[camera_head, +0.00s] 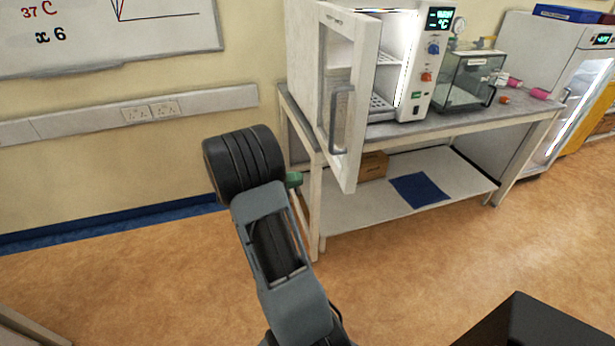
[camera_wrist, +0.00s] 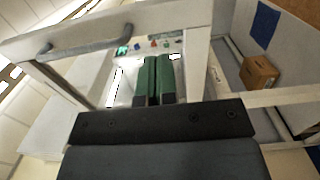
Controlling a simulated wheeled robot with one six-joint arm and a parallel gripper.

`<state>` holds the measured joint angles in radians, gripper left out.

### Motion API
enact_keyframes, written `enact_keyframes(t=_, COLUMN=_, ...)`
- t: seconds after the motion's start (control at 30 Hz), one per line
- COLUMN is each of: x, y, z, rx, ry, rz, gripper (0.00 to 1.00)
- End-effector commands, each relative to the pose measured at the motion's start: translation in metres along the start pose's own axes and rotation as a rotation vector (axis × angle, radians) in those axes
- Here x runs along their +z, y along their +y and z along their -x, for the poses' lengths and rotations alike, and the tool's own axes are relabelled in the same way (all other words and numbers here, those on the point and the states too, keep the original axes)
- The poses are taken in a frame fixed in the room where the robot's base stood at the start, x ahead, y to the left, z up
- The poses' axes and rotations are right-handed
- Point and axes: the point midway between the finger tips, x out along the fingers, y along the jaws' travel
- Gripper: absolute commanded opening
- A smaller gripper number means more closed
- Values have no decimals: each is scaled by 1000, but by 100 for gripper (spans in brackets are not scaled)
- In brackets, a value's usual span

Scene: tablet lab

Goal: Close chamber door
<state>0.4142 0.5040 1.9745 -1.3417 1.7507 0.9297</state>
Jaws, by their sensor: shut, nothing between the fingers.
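The chamber (camera_head: 416,60) is a white cabinet on a bench, with a control panel at its right side. Its chamber door (camera_head: 368,100) stands wide open, swung out toward the camera, with a window and a grey handle (camera_head: 341,118). The wire shelves inside show. In the wrist view the door (camera_wrist: 115,28) crosses the upper left with its handle (camera_wrist: 88,47). My gripper (camera_wrist: 158,58) has green fingers that are together and empty. In the head view a green fingertip (camera_head: 294,179) shows left of the door and lower than its handle; the arm hides the rest.
The bench (camera_head: 470,127) has a lower shelf with a cardboard box (camera_head: 373,165) and a blue cloth (camera_head: 419,190). A glass case (camera_head: 468,80) stands right of the chamber. The floor (camera_head: 420,250) before the bench is clear.

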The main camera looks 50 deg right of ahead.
Motion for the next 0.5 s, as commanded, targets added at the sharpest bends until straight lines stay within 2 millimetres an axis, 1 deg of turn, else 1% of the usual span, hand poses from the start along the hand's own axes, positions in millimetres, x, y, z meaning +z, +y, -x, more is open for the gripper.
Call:
enact_keyframes(t=0.03, x=1, y=2, z=-9, rx=1, ry=-3, rz=1, gripper=0)
enact_keyframes(t=0.3, x=1, y=2, z=-61, rx=-2, ry=-4, rz=3, gripper=0)
enact_keyframes(t=0.5, x=1, y=3, z=-93, rx=-2, ry=-3, rz=3, gripper=0)
